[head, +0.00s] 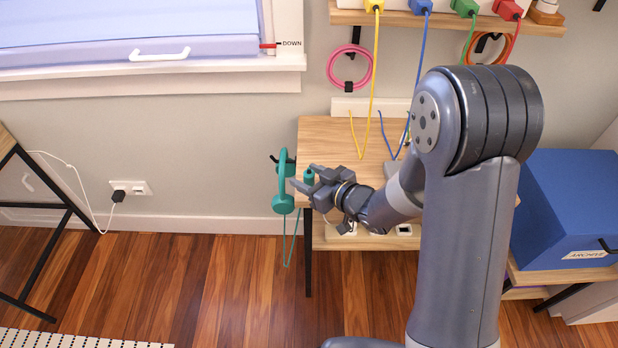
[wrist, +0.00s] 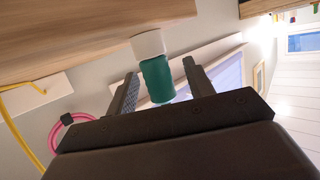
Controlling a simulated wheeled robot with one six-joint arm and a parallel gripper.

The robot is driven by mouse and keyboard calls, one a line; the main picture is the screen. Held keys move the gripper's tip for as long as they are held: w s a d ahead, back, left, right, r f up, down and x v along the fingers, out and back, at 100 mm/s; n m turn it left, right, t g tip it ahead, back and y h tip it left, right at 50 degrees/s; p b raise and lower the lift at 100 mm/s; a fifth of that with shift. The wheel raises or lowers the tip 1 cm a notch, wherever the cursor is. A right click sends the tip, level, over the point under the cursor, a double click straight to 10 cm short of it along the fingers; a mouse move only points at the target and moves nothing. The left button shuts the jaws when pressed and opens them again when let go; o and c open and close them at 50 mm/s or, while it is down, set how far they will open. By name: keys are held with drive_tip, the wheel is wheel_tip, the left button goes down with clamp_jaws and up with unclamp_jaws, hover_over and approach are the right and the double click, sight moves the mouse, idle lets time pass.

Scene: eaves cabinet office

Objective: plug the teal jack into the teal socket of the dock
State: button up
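The teal jack (head: 309,177) is a short teal cylinder at the left end of the wooden desk. In the wrist view the jack (wrist: 157,80) has a white piece at its upper end, close to the wood edge; I cannot tell whether the white piece belongs to it. My gripper (head: 309,179) is open, with one finger on each side of the jack. In the wrist view, gaps show between the jack and the fingers of my gripper (wrist: 162,84). A white strip with coloured plugs (head: 445,8) sits on the upper shelf, partly cut off. I see no teal socket.
Teal headphones (head: 283,182) hang at the left end of the desk (head: 330,130), a thin teal cord below. Yellow and blue cables (head: 376,85) drop from the shelf to the desk. A blue archive box (head: 565,210) stands right. Floor at left is largely clear.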

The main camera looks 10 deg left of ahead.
drive_tip(key=c, duration=1)
drive_tip(key=shift+c, duration=0.2)
drive_tip(key=shift+r, duration=0.15)
